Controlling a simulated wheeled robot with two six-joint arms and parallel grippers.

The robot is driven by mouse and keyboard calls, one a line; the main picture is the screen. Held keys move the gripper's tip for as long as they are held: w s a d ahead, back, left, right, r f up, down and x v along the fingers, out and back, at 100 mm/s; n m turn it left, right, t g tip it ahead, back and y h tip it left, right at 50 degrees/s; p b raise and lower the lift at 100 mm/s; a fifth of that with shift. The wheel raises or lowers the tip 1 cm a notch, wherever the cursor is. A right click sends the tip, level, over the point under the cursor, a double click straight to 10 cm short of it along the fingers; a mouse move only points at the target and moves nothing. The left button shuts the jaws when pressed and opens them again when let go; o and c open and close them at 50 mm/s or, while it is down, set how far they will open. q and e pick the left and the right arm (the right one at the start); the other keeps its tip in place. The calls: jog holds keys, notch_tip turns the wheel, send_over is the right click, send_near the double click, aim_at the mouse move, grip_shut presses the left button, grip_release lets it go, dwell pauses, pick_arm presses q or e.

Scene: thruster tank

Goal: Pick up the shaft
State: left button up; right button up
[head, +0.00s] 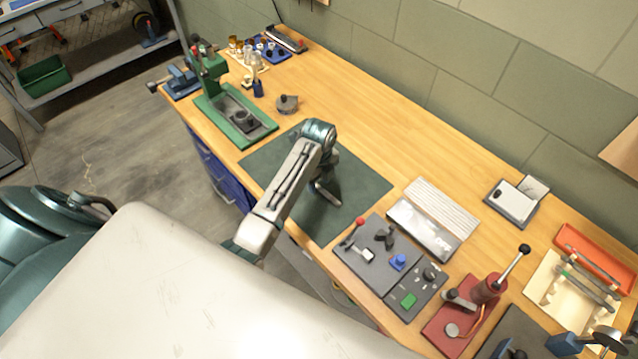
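My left gripper (326,194) hangs over the dark green mat (263,160) on the bench, below the wrist at the end of my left arm. The wrist and arm partly hide it, so its opening is unclear. No shaft shows in or beside it. At the right, long grey rods lie across a cream cradle (544,283); one of these rods (588,285) may be the shaft, but I cannot tell for certain. They are far from my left gripper. My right gripper is not recognisable in view.
A green press (238,130) stands left of the mat. Right of it are a grey fixture board (370,268), a ribbed white-lidded tray (440,215), a red lever press (488,290) and an orange tray (595,257). Bare wood lies behind the mat.

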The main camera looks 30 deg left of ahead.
pick_arm(q)
jog(key=shift+w+f, duration=0.1)
jog(key=shift+f, duration=0.5)
grip_shut()
jog(key=shift+r, duration=0.1)
